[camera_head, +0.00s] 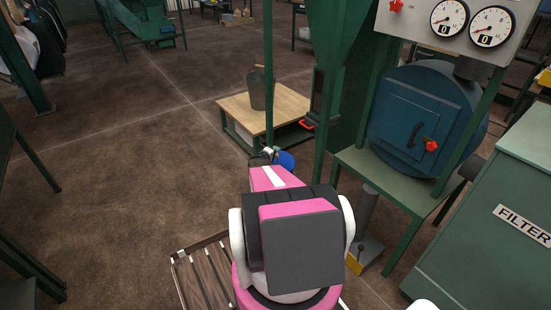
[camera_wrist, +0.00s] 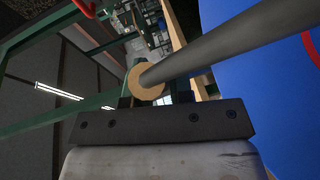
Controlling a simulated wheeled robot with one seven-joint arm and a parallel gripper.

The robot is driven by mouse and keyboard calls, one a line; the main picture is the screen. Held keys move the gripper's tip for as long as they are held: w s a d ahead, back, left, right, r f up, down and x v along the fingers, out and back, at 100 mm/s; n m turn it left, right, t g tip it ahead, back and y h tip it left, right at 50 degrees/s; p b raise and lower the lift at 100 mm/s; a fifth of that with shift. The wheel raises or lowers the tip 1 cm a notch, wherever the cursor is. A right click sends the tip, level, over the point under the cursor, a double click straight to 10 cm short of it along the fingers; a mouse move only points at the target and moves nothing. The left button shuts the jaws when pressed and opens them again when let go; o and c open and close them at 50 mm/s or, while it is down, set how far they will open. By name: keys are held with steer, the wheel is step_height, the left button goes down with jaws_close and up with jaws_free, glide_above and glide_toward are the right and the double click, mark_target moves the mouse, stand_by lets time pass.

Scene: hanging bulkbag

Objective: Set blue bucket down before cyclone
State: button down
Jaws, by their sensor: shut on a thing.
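The blue bucket (camera_head: 286,161) shows only in part in the head view, just beyond the end of my pink arm and in front of a low wooden table. In the wrist view its blue wall (camera_wrist: 285,95) fills the right side. My gripper (camera_head: 269,153) is shut on the bucket, seemingly by its handle; a grey bar with a tan round end (camera_wrist: 146,83) crosses close to the dark jaw. The green cone (camera_head: 343,45), apparently the cyclone, hangs beyond and to the right of the bucket. The bucket's underside is hidden.
The wooden table (camera_head: 290,104) carries a grey jug (camera_head: 261,88). Green posts (camera_head: 269,60) stand close by my gripper. A slatted pallet (camera_head: 203,278) lies below.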

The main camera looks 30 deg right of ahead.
steer(key=shift+f, duration=1.9)
steer(key=c, duration=1)
jaws_free()
steer(key=shift+f, duration=0.15)
steer(key=s+a+r+m+g+y, duration=0.1)
steer(key=s+a+r+y, duration=0.4)
steer(key=a, duration=1)
steer(key=s+a+r+m+g+y, duration=0.1)
steer(key=s+a+r+g+y, duration=0.2)
steer(key=s+a+r, duration=0.8)
steer(key=s+a+r+g+y, duration=0.1)
steer(key=s+a+r+y, duration=0.6)
steer(key=a, duration=1.1)
steer(key=shift+s+a+r+m+g, duration=0.2)
steer(key=shift+s+r, duration=0.3)
steer(key=shift+s, duration=0.1)
steer(key=shift+s+a+r+m+g, duration=0.2)
steer(key=shift+s+r, duration=0.25)
steer(key=shift+s, duration=0.1)
